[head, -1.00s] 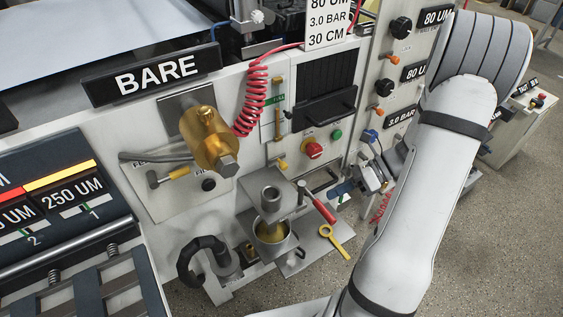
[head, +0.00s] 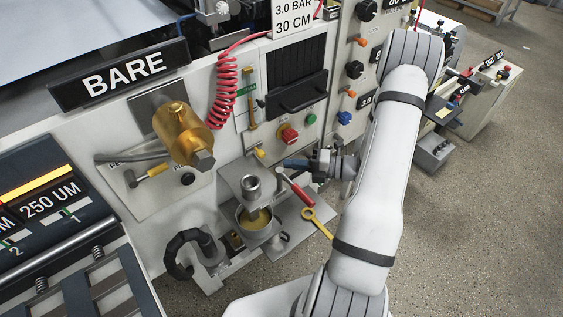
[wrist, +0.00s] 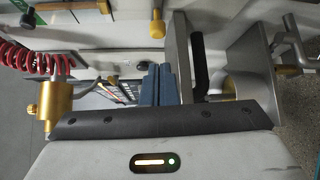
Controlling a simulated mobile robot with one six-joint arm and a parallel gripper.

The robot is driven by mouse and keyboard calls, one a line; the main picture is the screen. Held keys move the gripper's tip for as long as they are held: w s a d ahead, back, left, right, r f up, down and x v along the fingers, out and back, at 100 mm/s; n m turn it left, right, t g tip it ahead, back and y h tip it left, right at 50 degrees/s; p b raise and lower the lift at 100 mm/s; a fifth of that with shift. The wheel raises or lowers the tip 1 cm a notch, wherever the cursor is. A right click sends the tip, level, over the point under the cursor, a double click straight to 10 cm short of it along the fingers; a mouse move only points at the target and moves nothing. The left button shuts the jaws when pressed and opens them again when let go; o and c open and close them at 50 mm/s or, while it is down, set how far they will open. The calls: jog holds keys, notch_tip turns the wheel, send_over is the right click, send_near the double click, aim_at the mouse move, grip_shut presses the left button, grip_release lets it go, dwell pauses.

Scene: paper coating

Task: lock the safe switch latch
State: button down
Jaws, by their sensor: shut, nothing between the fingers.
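My gripper (head: 287,163) is at the front of the machine, its blue fingers pointing left with the tips shut together. The fingers (wrist: 156,72) also show in the wrist view, side by side, with nothing held. A small yellow lever (head: 259,153) sticks out of the panel just left of and above the fingertips, below a red knob (head: 288,134). I cannot tell for sure whether this lever is the safe switch latch. A gap shows between it and the fingertips. In the wrist view a yellow handle (wrist: 157,22) stands beyond the fingers.
A metal cup (head: 258,220) with yellowish contents stands below the gripper. A red-handled tool (head: 295,188) and a yellow ring wrench (head: 317,222) lie close by. A brass valve (head: 182,135) and a red coiled hose (head: 222,90) are to the left. Open floor lies to the right.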

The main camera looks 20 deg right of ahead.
aim_at(264, 167)
jog(key=p+x, duration=0.1)
jog(key=x, duration=0.7)
jog(key=shift+w+a+p, duration=0.15)
jog(key=shift+a+p, duration=0.2)
jog(key=shift+w+d, duration=0.1)
jog(key=shift+w, duration=0.05)
